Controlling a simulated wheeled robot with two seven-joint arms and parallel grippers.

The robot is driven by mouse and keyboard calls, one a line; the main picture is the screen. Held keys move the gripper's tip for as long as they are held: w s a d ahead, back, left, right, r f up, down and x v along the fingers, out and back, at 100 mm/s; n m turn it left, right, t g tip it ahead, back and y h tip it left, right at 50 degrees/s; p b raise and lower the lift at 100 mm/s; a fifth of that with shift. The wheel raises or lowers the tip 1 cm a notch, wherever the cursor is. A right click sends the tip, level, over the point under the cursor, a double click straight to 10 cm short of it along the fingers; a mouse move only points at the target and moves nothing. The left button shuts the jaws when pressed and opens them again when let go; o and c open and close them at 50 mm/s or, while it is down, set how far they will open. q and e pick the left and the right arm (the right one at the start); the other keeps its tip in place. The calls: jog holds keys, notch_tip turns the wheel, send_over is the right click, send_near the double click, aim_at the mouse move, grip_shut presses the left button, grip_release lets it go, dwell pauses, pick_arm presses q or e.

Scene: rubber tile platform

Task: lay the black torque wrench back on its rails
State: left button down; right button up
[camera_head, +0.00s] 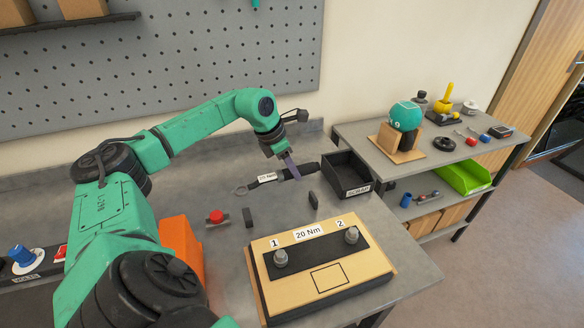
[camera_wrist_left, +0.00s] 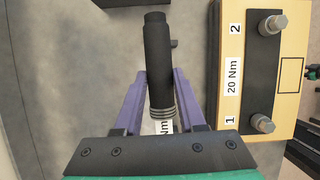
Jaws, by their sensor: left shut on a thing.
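The black torque wrench (camera_head: 283,176) has a ring end at the left, a white label and a black handle at the right. My left gripper (camera_head: 291,168) is shut on it near the handle. In the left wrist view the handle (camera_wrist_left: 157,62) points away between the purple fingers of my left gripper (camera_wrist_left: 160,100). The rails are two small dark uprights on the bench, a left one (camera_head: 248,217) and a right one (camera_head: 313,200). The wrench shows behind them in the head view, apart from both. My right gripper is out of view.
A black scrap box (camera_head: 347,172) stands just right of the handle. A wooden 20 Nm board (camera_head: 372,277) with two bolts lies in front of the rails. A red button (camera_head: 216,217) and an orange block (camera_head: 182,244) are at the left. Bare bench (camera_head: 275,213) lies between the rails.

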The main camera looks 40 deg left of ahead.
pick_arm(q)
jog(key=shift+d+r, duration=0.1)
jog(key=shift+r, duration=0.1)
notch_tip(320, 180, down, 8)
jog(key=b, duration=0.5)
jog(key=shift+w, duration=0.1)
jog(key=shift+f+b, duration=0.35)
jog(key=shift+b, duration=0.2)
jog(key=shift+f, duration=0.2)
jog(key=shift+c, duration=2.1)
grip_release()
notch_tip(320, 180, up, 14)
jog(key=f+b, duration=0.1)
jog(key=b, duration=0.1)
send_over(281, 172)
jog(key=s, duration=0.2)
jog(key=shift+a+r, duration=0.25)
jog(key=shift+a, duration=0.2)
